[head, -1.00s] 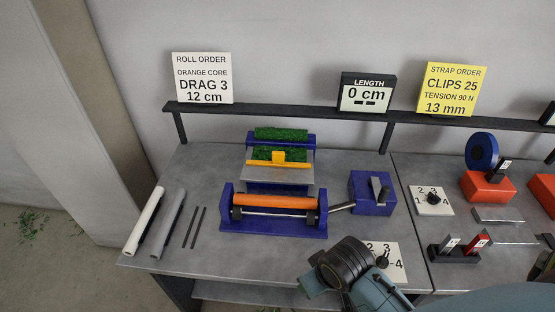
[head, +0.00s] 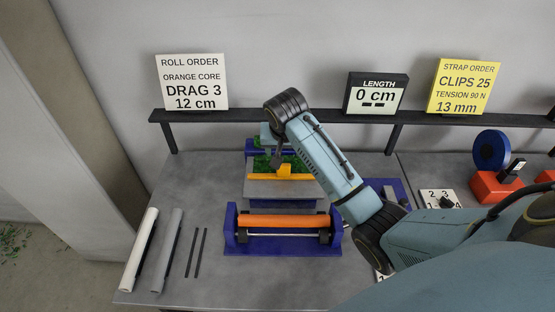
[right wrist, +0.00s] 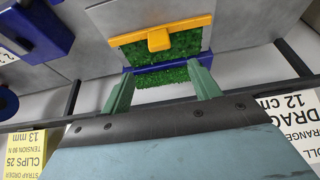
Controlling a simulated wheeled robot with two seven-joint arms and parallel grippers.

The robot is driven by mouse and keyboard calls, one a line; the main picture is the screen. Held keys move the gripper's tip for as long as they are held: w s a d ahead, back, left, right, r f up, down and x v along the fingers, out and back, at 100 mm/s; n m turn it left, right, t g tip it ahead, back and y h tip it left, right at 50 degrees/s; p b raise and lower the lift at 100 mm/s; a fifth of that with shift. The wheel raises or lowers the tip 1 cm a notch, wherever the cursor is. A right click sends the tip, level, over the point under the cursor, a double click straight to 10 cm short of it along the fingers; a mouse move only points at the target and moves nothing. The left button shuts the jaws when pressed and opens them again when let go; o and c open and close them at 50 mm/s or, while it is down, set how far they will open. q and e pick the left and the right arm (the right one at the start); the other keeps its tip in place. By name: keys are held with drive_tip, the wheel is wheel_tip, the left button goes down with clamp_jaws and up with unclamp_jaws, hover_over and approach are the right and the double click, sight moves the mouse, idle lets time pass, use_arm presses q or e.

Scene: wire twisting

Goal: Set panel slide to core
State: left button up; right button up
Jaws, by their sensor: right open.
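A grey panel (head: 285,189) with a yellow bar and knob (head: 284,171) lies behind the orange core (head: 283,221). The core sits across a blue cradle (head: 283,248). Green turf lies behind the yellow bar, partly hidden by my arm. My right gripper (head: 271,152) is over the turf, behind the yellow knob. In the right wrist view my right gripper (right wrist: 163,88) has its two green fingers spread apart, with green turf (right wrist: 166,76) and a blue bar between and beyond them. The yellow bar (right wrist: 158,39) is clear of the fingers. My left gripper is not seen.
A white tube (head: 140,249), a grey tube (head: 167,250) and two thin dark rods lie at the left. A dark rail (head: 230,116) carries the order signs and the length display behind. My right arm covers part of the blue crank block (head: 398,188) at right.

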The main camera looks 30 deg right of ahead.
sight(283, 166)
drive_tip(key=b+x, duration=0.1)
drive_tip(key=x, duration=1)
drive_tip(key=shift+d+f, duration=0.15)
drive_tip(key=shift+d, duration=0.05)
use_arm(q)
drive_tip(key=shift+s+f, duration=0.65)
use_arm(e)
drive_tip(key=shift+x, duration=0.75)
drive_tip(key=shift+w, duration=0.1)
